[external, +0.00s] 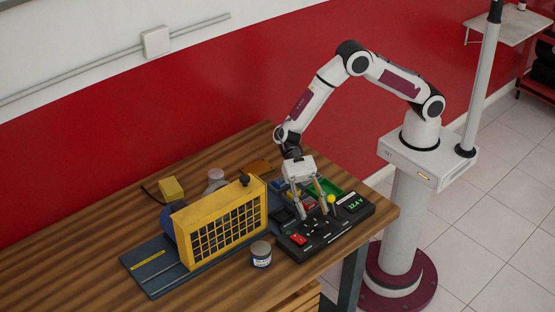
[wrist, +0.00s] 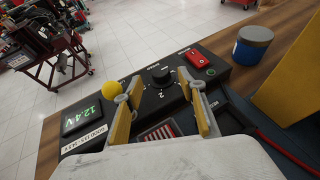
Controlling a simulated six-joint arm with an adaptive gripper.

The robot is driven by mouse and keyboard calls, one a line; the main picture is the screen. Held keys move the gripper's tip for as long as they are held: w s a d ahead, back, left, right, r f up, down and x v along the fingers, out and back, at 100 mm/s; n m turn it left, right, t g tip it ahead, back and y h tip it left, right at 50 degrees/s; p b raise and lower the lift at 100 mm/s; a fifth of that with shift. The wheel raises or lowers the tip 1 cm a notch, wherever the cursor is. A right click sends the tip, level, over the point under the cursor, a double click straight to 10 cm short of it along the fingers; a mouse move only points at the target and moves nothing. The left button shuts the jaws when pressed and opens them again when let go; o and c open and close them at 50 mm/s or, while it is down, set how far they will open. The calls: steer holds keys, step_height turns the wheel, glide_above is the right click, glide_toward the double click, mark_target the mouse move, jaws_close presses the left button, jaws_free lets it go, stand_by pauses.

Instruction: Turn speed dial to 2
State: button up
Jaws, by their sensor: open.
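The speed dial (wrist: 160,75) is a black round knob on the black control panel (external: 340,225), with white marks around it. A "2" is printed on the side of the knob nearest my gripper in the wrist view. I cannot tell where its pointer is set. My gripper (wrist: 160,78) is open, with its two yellow-and-grey fingers on either side of the dial in the picture and no clear contact. In the external view my gripper (external: 311,213) hangs low over the panel, pointing down, and the dial is hard to make out there.
A yellow ball-topped lever (wrist: 112,89) stands close beside the left finger. A green 12.4 V display (wrist: 82,118) and a red rocker switch (wrist: 201,60) are on the panel. A yellow grille unit (external: 222,222) and a lidded jar (external: 261,254) stand nearby.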

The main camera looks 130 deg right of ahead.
mark_target(318, 223)
steer(key=shift+x, duration=2.1)
steer(key=c, duration=0.8)
